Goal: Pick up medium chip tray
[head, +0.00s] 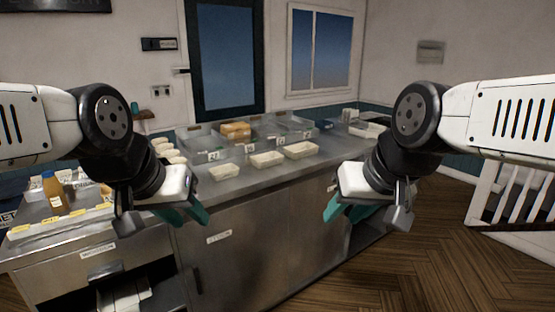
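Three pale chip trays stand in a row on the steel counter in the head view. The middle one (267,159) looks medium in size, between a smaller tray (225,172) on the left and a larger tray (301,150) on the right. My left gripper (187,214) is in front of the counter's front edge, left of and nearer than the trays. My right gripper (346,210) is right of and nearer than them. Both show two teal fingers spread apart with nothing between them. Neither touches a tray.
Behind the trays are steel bins with number labels, one holding golden food (236,130). More pale containers (165,149) stand to the left. A side unit with a sauce bottle (53,192) is at the far left. The counter (240,190) is bare in front of the trays.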

